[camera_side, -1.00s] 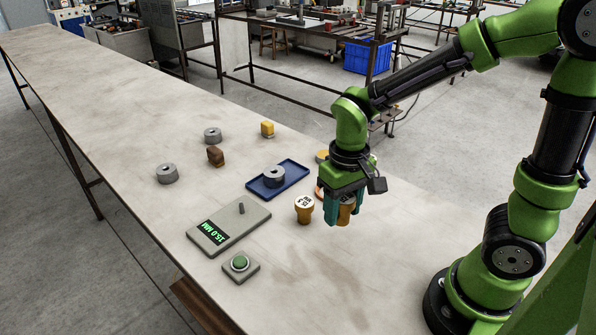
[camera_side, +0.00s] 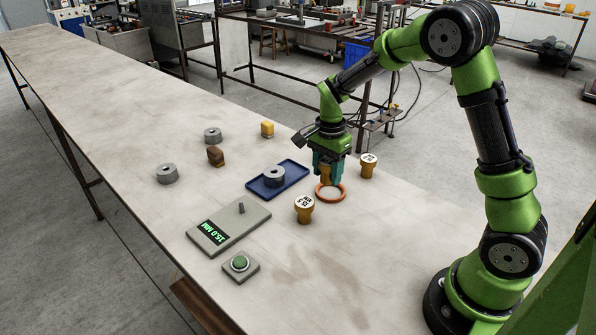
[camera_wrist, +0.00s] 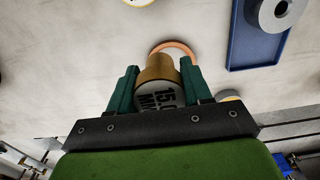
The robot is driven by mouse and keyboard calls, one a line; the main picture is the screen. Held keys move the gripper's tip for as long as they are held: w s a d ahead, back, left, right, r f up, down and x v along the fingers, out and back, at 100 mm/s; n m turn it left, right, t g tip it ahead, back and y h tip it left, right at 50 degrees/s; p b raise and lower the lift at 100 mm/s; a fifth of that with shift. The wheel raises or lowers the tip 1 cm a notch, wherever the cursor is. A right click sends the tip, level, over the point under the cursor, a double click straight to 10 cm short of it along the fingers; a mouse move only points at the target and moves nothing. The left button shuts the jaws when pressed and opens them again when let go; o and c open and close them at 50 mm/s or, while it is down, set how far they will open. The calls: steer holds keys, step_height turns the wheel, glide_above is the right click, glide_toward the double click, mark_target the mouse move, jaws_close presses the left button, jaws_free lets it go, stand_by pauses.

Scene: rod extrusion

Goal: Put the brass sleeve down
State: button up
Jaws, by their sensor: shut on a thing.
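My gripper (camera_side: 328,178) is shut on a brass sleeve (camera_side: 327,174). In the wrist view the sleeve (camera_wrist: 160,68) is between the green fingers (camera_wrist: 157,88), its white top marked 15.0 MM. An orange ring (camera_side: 330,199) lies on the table just below the sleeve. The sleeve overlaps the ring's far part in the side view; I cannot tell whether its base touches the table. The ring (camera_wrist: 176,45) shows partly behind the sleeve in the wrist view. Two similar white-topped brass pieces stand apart, one in front (camera_side: 305,211) and one to the right (camera_side: 368,169).
A blue tray (camera_side: 294,179) with a grey ring (camera_side: 274,176) is left of my gripper. Grey rings, a brown block (camera_side: 215,156) and a yellow block (camera_side: 267,129) lie farther left.

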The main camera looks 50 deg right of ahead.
steer(key=shift+f, duration=0.5)
steer(key=shift+w+f, duration=0.2)
steer(key=shift+w, duration=0.2)
glide_above(289, 172)
steer(key=shift+s+f, duration=0.2)
steer(key=shift+f, duration=0.45)
steer(key=shift+w+f, duration=0.15)
steer(key=shift+f, duration=1.65)
steer(key=shift+f, duration=0.15)
steer(key=o, duration=1)
